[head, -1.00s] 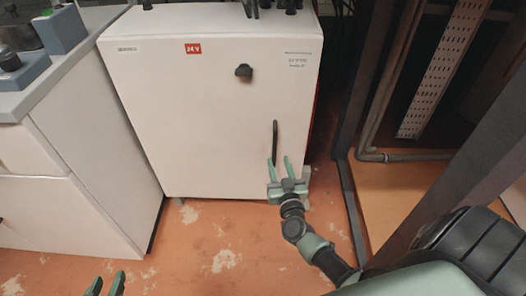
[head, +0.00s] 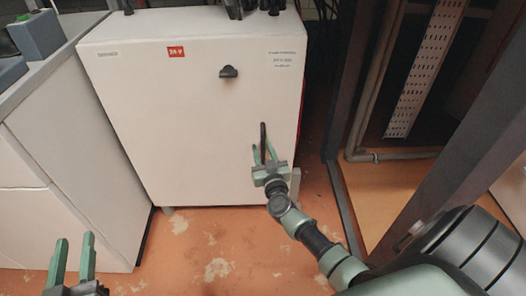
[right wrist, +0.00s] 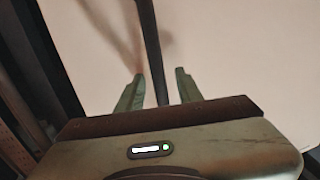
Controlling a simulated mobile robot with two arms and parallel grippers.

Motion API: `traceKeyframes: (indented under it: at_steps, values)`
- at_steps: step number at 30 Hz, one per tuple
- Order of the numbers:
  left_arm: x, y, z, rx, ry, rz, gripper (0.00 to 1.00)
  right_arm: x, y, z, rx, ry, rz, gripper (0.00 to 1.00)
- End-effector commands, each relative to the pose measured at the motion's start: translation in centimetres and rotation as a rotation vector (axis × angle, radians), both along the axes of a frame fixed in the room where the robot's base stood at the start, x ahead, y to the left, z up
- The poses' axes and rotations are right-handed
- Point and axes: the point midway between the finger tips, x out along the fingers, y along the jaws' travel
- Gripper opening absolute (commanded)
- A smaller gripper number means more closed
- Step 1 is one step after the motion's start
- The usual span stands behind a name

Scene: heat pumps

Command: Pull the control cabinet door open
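The white control cabinet door (head: 190,140) stands closed, with a red label and a small black knob (head: 229,72). Its dark vertical handle (head: 263,136) is near the door's right edge. My right gripper (head: 264,150) is at the lower part of the handle, fingers pointing up at the door. In the right wrist view the handle (right wrist: 149,40) runs down between the open fingers of the right gripper (right wrist: 158,78), with a gap visible on each side. My left gripper (head: 75,243) is open and empty at the lower left, away from the cabinet.
A white counter (head: 75,150) stands left of the cabinet. A dark frame post (head: 345,195) and a pipe (head: 362,110) stand to the right. The orange, worn floor (head: 200,250) before the cabinet is clear.

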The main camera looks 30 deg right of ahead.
Motion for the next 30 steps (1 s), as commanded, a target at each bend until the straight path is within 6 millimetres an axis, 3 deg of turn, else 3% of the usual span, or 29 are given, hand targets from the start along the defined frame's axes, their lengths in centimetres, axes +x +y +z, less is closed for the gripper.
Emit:
traceKeyframes:
  at_steps: [2,6,30]
  values:
    - [0.0,0.0,-0.01,0.0,0.001,0.0,0.34,0.0,0.0,0.01,0.0,0.0,0.0,0.36]
    - [0.0,0.0,-0.02,0.0,0.001,0.0,0.34,-0.01,0.01,0.0,0.0,0.0,0.0,0.0]
    - [-0.01,-0.01,-0.05,0.0,0.003,0.0,0.34,-0.03,0.03,-0.03,0.0,0.0,0.0,0.0]
